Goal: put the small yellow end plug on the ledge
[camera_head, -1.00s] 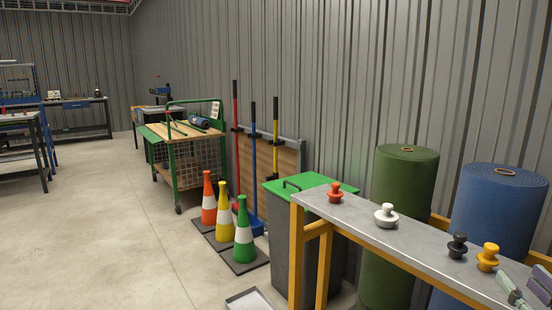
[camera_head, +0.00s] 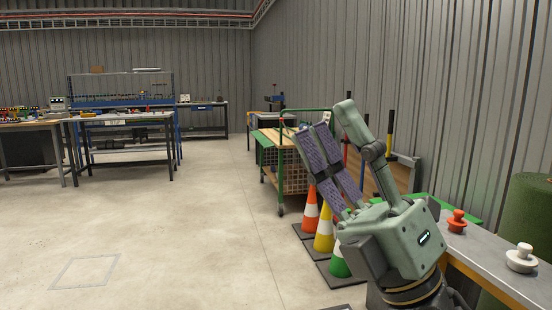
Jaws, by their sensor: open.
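The small yellow end plug is not in this view. An orange-red plug (camera_head: 457,221) and a white plug (camera_head: 521,258) stand upright on a grey-topped, yellow-framed bench (camera_head: 484,250) at the lower right. I cannot tell whether this bench is the ledge. My gripper (camera_head: 308,130) is raised in front of the cones and the trolley, left of the bench. Its two purple-padded fingers point up and left. They are open, with nothing seen between them.
Orange, yellow and green cones (camera_head: 323,232) stand behind my gripper, partly hidden by it. A green-framed trolley (camera_head: 270,158) is beyond them. A green turf roll (camera_head: 520,210) stands behind the bench at right. Workbenches (camera_head: 120,118) line the back left. The left floor is clear.

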